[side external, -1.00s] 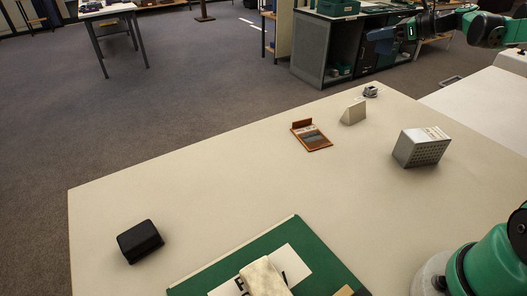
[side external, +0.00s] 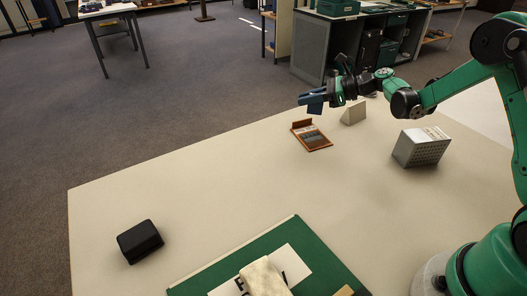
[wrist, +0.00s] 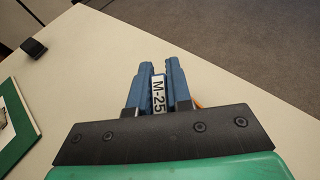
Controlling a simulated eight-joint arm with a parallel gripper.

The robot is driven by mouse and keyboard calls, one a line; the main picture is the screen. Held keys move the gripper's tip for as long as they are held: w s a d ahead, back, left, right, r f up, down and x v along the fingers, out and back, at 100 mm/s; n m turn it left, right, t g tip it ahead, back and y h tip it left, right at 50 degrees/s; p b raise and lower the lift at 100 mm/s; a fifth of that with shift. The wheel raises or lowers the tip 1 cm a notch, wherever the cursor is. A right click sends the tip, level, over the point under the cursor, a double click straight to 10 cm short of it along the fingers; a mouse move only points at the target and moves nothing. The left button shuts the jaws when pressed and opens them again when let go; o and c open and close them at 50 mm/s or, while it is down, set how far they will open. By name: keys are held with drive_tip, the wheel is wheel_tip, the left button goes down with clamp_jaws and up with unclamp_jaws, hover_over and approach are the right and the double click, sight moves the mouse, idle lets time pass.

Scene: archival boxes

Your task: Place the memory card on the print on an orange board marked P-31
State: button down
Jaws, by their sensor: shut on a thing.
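My gripper (side external: 314,101) is shut on a small card with a white label reading M-25 (wrist: 158,93), held between the blue fingers. In the side external view the gripper is in the air, just above and behind the orange-brown board (side external: 319,148), and the card is hard to make out there. A small greyish print (side external: 313,137) lies on that board, which has a raised back edge. Its marking is too small to read. In the wrist view only an orange sliver (wrist: 197,102) shows beside the right finger; the rest is hidden.
A cream wedge (side external: 353,115) stands right of the board, with a grey perforated box (side external: 421,148) farther right. A black case (side external: 139,241) lies at front left. A green board (side external: 327,259) with a white sheet and a pale block is at the front. The table's middle is clear.

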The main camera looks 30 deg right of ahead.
drive_tip(key=shift+f, duration=3.2)
drive_tip(key=shift+f, duration=0.1)
drive_tip(key=c, duration=0.8)
unclamp_jaws()
